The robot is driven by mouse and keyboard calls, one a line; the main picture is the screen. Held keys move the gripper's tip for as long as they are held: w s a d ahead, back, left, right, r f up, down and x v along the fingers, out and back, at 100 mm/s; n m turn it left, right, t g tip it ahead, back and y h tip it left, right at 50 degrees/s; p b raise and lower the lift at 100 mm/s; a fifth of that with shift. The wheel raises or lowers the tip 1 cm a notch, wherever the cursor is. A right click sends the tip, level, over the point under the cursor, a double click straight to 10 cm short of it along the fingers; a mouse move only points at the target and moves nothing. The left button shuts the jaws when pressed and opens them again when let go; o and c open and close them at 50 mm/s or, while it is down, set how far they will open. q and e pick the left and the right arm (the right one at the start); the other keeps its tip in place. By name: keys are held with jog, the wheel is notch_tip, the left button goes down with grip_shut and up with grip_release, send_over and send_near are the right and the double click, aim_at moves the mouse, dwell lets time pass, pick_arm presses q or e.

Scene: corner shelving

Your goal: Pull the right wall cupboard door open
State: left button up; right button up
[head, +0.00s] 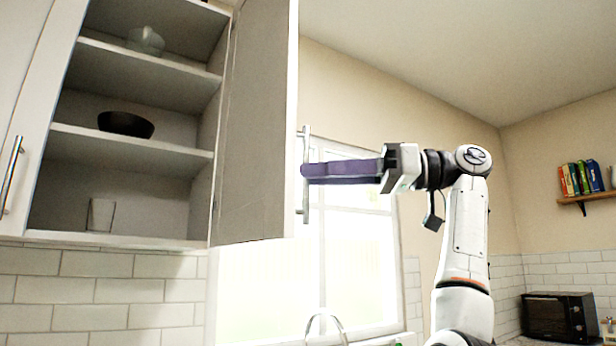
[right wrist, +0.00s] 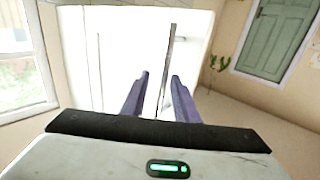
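The right wall cupboard door (head: 258,125) stands swung open, about square to the cupboard front. Its vertical bar handle (head: 306,145) is at the door's free edge. My right gripper (head: 304,170) reaches in from the right with its purple fingers level, their tips at the handle. In the right wrist view the fingers (right wrist: 160,80) are apart, with the handle (right wrist: 170,50) between them, nearer the right finger. The gripper looks open around the bar; I cannot tell if a finger touches it. My left gripper is not in view.
The open cupboard shows shelves (head: 140,145) with a glass bowl (head: 146,40), a dark bowl (head: 126,124) and a cup (head: 101,215). A closed door with a bar handle (head: 11,175) is at the left. A window (head: 350,260) lies behind my arm. A black oven (head: 560,316) stands far right.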

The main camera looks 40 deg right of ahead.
jog(key=v, duration=0.8)
dwell(0.4)
